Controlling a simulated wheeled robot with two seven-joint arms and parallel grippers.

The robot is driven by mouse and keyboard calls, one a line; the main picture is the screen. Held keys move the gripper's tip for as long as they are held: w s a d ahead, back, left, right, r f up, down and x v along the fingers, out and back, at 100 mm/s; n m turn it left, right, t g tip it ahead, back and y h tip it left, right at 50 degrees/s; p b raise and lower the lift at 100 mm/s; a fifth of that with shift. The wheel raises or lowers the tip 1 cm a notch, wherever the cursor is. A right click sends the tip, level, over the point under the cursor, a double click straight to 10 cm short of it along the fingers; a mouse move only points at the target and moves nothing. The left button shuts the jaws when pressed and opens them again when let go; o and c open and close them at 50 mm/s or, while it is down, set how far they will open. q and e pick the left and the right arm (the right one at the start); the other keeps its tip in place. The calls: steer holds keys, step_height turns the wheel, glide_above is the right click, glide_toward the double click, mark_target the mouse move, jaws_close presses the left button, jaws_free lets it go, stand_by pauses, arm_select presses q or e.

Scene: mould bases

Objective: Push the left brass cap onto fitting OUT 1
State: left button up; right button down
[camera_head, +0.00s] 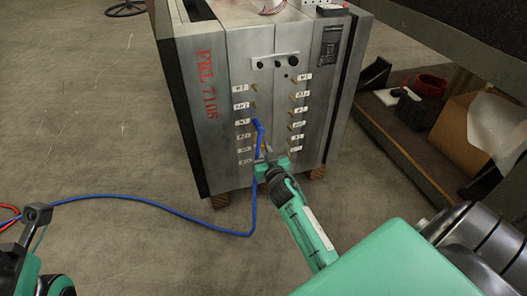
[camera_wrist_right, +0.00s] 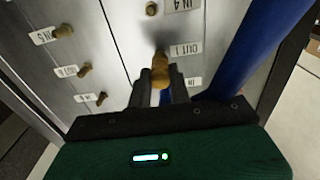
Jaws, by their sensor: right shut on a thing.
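My right gripper (camera_head: 268,160) is at the lower front of the steel mould base, by the left column of fittings. In the right wrist view its fingers (camera_wrist_right: 160,93) are shut on a small brass cap (camera_wrist_right: 160,72). The cap is in front of the fitting beside the label OUT 1 (camera_wrist_right: 186,49) and hides most of that fitting. I cannot tell whether the cap touches it or is seated. My left gripper (camera_head: 38,214) is at the lower left edge, far from the mould; its jaw state is unclear.
A blue hose (camera_head: 170,199) runs from the mould front, close to my right gripper, down to the floor and left. Other brass fittings (camera_wrist_right: 64,31) stand around. A shelf with boxes (camera_head: 462,133) is at the right. The floor at left is mostly clear.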

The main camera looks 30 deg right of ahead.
steer(key=shift+x, duration=1)
stand_by(0.5)
steer(key=shift+r, duration=0.1)
steer(key=c, duration=0.8)
jaws_free()
steer(key=shift+p+v, duration=0.5)
steer(key=shift+v, duration=0.5)
steer(key=shift+p+v, duration=0.85)
steer(key=shift+v, duration=1.65)
